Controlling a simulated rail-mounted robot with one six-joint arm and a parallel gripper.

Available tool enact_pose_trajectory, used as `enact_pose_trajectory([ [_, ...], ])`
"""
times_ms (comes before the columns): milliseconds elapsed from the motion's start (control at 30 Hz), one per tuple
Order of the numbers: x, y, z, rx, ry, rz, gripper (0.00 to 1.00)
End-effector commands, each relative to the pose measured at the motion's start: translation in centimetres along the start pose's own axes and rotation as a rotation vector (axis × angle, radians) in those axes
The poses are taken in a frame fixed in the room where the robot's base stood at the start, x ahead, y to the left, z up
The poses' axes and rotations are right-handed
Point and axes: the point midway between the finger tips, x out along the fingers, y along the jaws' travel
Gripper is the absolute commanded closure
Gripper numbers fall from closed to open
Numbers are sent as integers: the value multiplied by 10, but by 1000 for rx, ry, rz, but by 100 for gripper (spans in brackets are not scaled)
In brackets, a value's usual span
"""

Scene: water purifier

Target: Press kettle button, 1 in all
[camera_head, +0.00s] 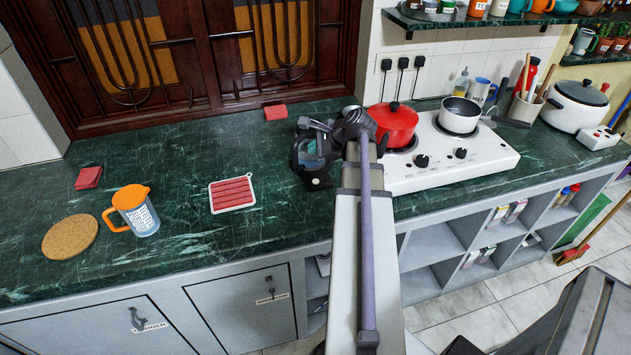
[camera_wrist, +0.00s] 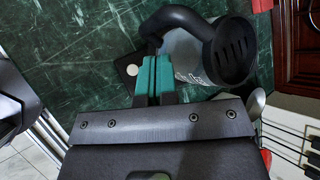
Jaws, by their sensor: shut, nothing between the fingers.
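The kettle (camera_wrist: 187,48) has a clear body with print, a black handle and a slotted black top. It stands on the green counter, and in the head view it is partly hidden by my arm. A black base part with a pale round button (camera_wrist: 132,70) sticks out beside it; the base also shows in the head view (camera_head: 317,182). My gripper (camera_wrist: 155,62) is shut and empty, its teal fingertips together. In the wrist view the tips appear just right of the pale button and below the handle. I cannot tell whether they touch anything.
A red pot (camera_head: 394,127) sits on the white stove (camera_head: 450,165) close to the right of my arm. A red trivet (camera_head: 232,194), an orange-lidded jug (camera_head: 135,212) and a cork mat (camera_head: 70,237) lie to the left. The counter between the trivet and kettle is clear.

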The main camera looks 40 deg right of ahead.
Motion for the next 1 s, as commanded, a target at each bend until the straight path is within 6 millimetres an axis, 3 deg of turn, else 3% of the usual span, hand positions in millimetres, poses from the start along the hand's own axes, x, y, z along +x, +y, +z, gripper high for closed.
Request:
enact_pose_trajectory([
  [433,6,5,-4,3,1,4,100],
  [1000,59,44,-42,1,1,5,100],
])
